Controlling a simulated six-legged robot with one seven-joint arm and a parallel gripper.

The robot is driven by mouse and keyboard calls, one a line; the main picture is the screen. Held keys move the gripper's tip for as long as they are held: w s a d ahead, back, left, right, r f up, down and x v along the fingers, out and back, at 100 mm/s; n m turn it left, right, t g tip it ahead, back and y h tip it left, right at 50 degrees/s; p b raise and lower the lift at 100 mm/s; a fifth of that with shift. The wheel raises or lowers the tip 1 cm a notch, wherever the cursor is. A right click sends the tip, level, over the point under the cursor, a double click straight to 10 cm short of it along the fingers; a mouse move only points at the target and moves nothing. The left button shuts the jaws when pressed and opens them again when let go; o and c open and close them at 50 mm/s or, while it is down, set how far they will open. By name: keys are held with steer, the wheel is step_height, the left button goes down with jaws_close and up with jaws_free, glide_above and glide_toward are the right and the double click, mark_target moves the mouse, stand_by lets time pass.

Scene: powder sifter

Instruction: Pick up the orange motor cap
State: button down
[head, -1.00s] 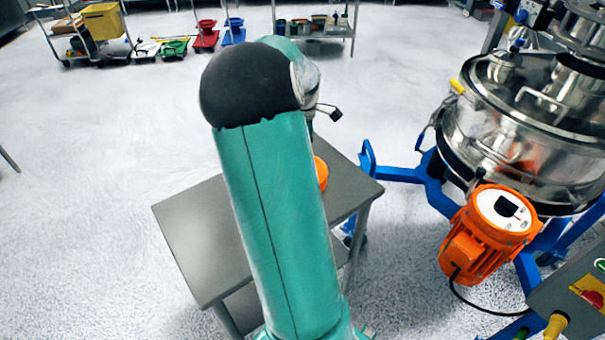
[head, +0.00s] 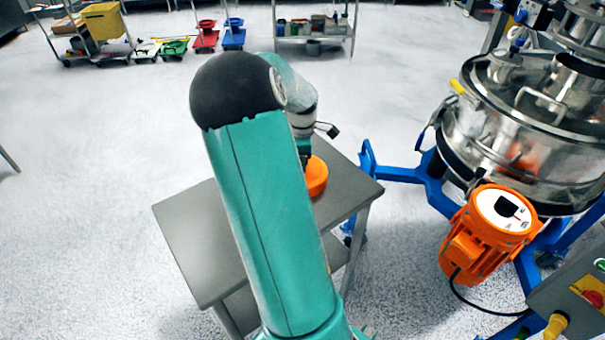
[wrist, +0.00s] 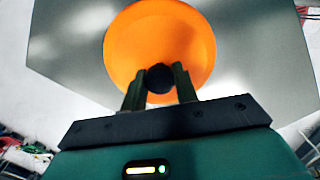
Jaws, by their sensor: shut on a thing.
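The orange motor cap (head: 317,178) is a round orange piece at the grey table's right side in the head view, partly hidden behind my arm. In the wrist view the cap (wrist: 160,40) is a large orange disc with a dark round knob (wrist: 160,78) at its near part. My gripper (wrist: 160,82) is shut on the knob, one finger on each side of it. In the head view only a dark piece of the gripper (head: 304,150) shows above the cap. Whether the cap touches the table cannot be told.
The grey table (head: 345,190) is otherwise bare where visible. To the right stands the steel sifter (head: 530,125) on a blue frame (head: 400,174), with an orange motor (head: 475,240) on its side. Carts (head: 100,40) and a shelf (head: 315,30) stand far back. The floor at left is clear.

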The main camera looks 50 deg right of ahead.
steer(key=shift+r, duration=0.15)
steer(key=shift+r, duration=0.25)
step_height(320, 180, up, 2)
steer(key=shift+r, duration=0.15)
steer(key=s+a+r, duration=0.9)
steer(key=a+r, duration=0.1)
steer(key=shift+a, duration=0.35)
steer(key=shift+s, duration=0.1)
